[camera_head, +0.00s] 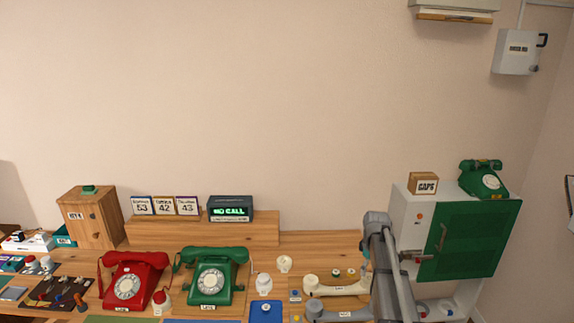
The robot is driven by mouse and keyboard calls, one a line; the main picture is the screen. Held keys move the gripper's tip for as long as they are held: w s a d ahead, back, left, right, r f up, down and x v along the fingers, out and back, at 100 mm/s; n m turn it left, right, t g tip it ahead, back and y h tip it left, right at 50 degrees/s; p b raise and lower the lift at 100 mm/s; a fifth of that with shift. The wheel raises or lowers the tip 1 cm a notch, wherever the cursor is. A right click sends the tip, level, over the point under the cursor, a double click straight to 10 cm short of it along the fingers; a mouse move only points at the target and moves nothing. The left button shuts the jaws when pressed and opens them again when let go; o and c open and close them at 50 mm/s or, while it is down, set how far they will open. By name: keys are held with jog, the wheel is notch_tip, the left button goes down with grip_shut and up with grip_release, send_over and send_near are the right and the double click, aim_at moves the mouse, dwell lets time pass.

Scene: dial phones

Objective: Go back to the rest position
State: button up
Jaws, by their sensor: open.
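My arm rises from the bottom of the picture, right of the middle. My gripper (424,257) is at its end, pointing right, close to the lower left part of the green cabinet door (468,243). It looks small and partly blends with the door, and I see nothing held in it. The dark door handle (441,237) is just above and to the right of the gripper. I cannot tell whether they touch. A red phone (127,283) and a green phone (210,279) stand on the wooden table at the left.
A sign reading "NO CALL" (230,209) stands on a wooden riser. A small box (423,183) and another green phone (483,180) sit on the cabinet.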

jog(key=s+a+m, duration=0.4)
jog(key=s+a, duration=0.3)
jog(key=s, duration=0.4)
jog(key=s+a+m, duration=0.4)
jog(key=s+a, duration=0.4)
jog(key=s, duration=0.4)
jog(key=shift+a+m, duration=0.3)
jog(key=shift+m, duration=0.1)
